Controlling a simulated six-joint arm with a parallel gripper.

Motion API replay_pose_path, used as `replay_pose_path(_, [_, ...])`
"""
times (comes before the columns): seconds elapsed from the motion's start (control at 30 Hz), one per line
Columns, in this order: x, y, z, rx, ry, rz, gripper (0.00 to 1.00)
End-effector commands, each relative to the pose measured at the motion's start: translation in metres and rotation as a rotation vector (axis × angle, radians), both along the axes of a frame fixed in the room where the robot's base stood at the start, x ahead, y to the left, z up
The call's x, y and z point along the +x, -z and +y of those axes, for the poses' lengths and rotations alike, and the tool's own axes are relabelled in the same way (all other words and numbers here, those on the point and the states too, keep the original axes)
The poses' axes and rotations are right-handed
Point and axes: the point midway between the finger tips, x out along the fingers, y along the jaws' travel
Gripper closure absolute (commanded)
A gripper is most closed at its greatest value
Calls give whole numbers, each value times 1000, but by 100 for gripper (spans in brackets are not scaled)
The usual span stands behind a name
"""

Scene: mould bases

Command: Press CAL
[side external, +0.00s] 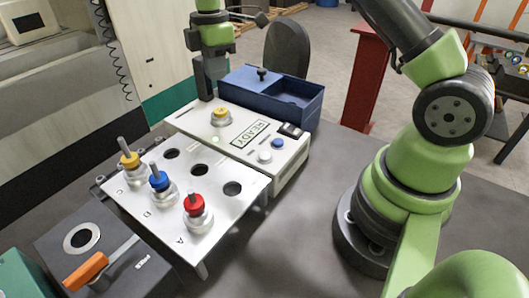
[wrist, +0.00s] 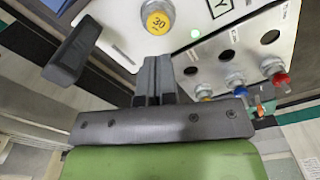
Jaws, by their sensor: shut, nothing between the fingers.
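A pale control unit (side external: 235,130) carries a READY display (side external: 249,133). Its front right corner has a blue button (side external: 278,143), a white button (side external: 264,156) and a dark rocker-like part (side external: 290,130). No CAL label is legible, so I cannot tell which button is CAL. A yellow-topped round piece (side external: 221,113) sits on the unit; the wrist view shows it marked 30 (wrist: 157,21). My gripper (side external: 217,77) is shut and empty above the back of the unit, apart from the buttons. Its fingers (wrist: 155,65) are together in the wrist view.
A blue open box (side external: 307,105) lies behind the unit. In front, a raised plate (side external: 225,205) holds red (side external: 194,203), blue (side external: 159,181) and yellow (side external: 130,161) knobbed pieces and several empty holes.

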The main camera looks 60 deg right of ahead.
Motion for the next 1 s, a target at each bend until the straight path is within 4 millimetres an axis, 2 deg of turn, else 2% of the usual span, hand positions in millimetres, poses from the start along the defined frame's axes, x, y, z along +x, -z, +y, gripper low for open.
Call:
replay_pose_path(0.17, [-24, 4, 3, 111, 211, 57, 100])
replay_pose_path(0.27, [-49, 6, 9, 226, 461, 127, 100])
replay_pose_path(0.5, [-108, 0, 30, 488, 1208, 366, 100])
replay_pose_path(0.7, [-141, -7, 43, 616, 1757, 572, 100])
replay_pose_path(0.83, [-153, -10, 47, 656, 1983, 665, 100])
replay_pose_path(1.0, [-159, -11, 48, 675, 2108, 719, 100])
